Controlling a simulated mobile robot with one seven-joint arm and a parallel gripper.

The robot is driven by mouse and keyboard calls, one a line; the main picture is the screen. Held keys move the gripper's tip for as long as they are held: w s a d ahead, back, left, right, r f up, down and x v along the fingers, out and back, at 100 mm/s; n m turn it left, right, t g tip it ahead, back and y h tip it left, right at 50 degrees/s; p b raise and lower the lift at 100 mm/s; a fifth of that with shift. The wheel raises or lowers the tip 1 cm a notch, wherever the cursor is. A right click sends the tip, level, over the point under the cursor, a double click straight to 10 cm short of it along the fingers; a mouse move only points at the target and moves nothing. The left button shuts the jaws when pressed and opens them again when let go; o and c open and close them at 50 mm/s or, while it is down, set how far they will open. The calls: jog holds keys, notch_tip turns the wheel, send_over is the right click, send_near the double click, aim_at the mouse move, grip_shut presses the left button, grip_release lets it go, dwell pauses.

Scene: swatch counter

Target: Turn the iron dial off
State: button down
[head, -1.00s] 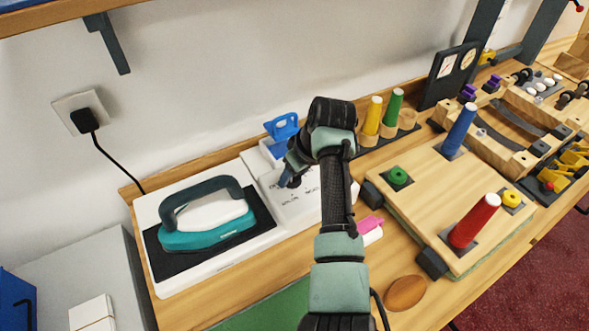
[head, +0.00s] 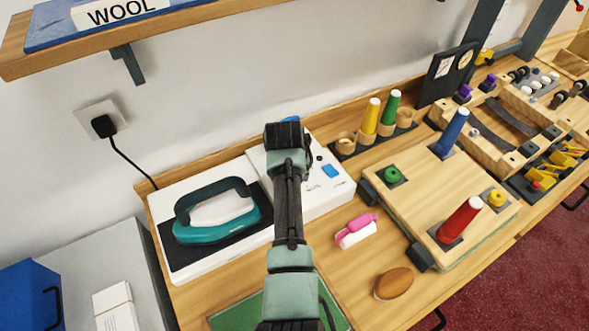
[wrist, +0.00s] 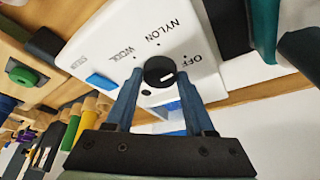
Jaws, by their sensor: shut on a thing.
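The iron dial (wrist: 159,71) is a round black knob with a short white mark on the white control box (wrist: 95,45). Printed words NYLON, WOOL and OFF stand around it. The mark lies on the knob's lower right part in the wrist view; I cannot tell exactly which word it points to. My gripper (wrist: 161,84) has its two blue-grey fingers on either side of the dial and is shut on it. In the head view my arm hides the dial and fingertips. The teal iron (head: 216,222) rests on a dark pad left of the box.
A pink-and-white object (head: 357,231) and a brown oval object (head: 393,284) lie on the counter. A wooden board (head: 415,200) with coloured spools stands to the right. A wooden shelf (head: 60,62) hangs at upper left. A green mat (head: 235,316) lies in front.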

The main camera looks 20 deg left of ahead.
jog(key=shift+a+r+m+h, duration=0.1)
jog(key=shift+m+h, duration=0.2)
jog(key=shift+m, duration=0.3)
jog(key=shift+c, duration=1.3)
grip_release()
jog(key=v, duration=1.3)
